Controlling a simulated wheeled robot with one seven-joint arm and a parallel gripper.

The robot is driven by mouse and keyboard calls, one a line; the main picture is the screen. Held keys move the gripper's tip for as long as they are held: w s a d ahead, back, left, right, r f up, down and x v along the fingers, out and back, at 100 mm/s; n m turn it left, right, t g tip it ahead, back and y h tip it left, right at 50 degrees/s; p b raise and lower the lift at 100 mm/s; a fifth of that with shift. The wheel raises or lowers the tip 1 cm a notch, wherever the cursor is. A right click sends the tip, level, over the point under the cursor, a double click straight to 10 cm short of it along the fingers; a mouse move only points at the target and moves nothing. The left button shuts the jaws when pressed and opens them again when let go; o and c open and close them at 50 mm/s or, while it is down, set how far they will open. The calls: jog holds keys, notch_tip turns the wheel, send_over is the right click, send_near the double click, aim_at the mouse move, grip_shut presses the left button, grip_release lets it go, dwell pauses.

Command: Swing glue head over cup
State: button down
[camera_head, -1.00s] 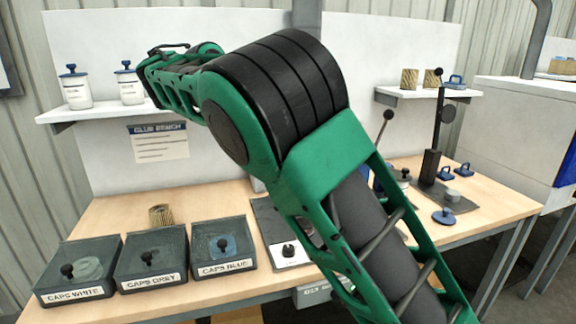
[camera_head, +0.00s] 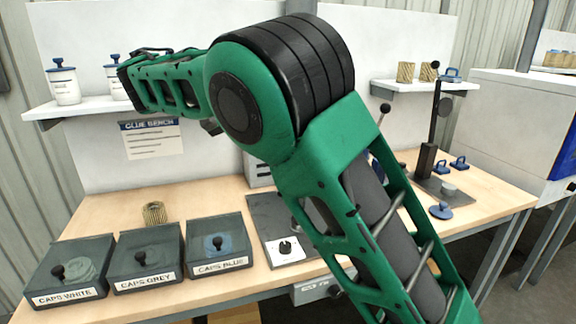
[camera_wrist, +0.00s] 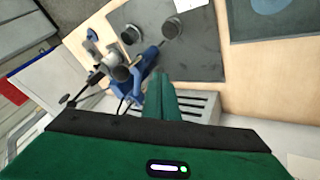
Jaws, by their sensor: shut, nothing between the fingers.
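My gripper (camera_wrist: 165,98) shows in the wrist view as closed green fingers, with nothing between them. They point toward a blue and grey glue device (camera_wrist: 140,75) on the bench, and seem close to its blue part; contact cannot be told. Two round grey cup-like pieces (camera_wrist: 131,34) (camera_wrist: 172,27) sit on the dark plate (camera_wrist: 198,50) beside it. Which one is the cup is unclear. In the head view my arm hides most of the device and my gripper. A lever with a dark ball knob (camera_head: 385,108) rises behind the arm.
A black post (camera_head: 430,150) and small blue-handled parts (camera_head: 441,211) are at right. The bench's left rear is clear.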

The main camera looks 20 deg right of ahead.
jog(key=d+f, duration=0.5)
jog(key=d, duration=0.3)
jog(key=shift+s+f, duration=0.15)
jog(key=shift+f, duration=0.15)
jog(key=shift+s+a, duration=0.1)
